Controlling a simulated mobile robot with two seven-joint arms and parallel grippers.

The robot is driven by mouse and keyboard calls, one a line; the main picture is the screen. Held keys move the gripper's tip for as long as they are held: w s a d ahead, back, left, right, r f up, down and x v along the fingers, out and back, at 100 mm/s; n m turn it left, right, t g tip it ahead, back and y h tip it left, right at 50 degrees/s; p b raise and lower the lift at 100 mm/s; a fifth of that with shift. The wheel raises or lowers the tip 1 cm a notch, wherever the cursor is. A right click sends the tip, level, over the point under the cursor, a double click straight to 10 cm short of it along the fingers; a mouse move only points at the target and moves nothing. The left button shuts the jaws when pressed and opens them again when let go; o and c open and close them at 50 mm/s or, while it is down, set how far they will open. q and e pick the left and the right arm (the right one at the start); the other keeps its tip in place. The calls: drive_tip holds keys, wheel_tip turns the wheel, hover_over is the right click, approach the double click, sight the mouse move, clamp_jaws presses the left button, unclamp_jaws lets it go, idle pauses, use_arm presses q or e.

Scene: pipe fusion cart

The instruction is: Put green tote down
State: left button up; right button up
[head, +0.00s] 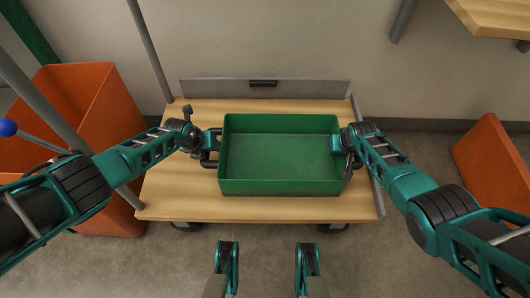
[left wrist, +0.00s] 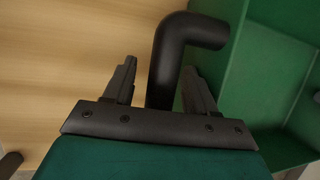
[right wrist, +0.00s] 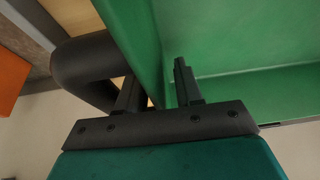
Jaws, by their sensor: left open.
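The green tote (head: 280,187) is an open, empty box, level over the wooden cart top; it looks set down on it, though its underside is hidden. My left gripper (head: 208,146) is at the tote's left side. In the left wrist view its fingers (left wrist: 155,88) are apart, with the black left handle (left wrist: 172,60) between them. My right gripper (head: 347,150) is at the tote's right side. In the right wrist view its fingers (right wrist: 158,88) stand apart by the tote wall, with the black right handle (right wrist: 82,68) beside the left finger. Whether they grip anything is unclear.
The wooden cart top (head: 265,208) has bare strips around the tote. A low grey back panel (head: 220,89) runs behind it. Orange bins stand at left (head: 87,100) and far right (head: 490,155). A grey post (head: 150,50) rises at the cart's back left.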

use_arm(q)
drive_tip(key=shift+d, duration=0.1)
drive_tip(key=v, duration=1.2)
use_arm(e)
drive_tip(key=shift+v, duration=6)
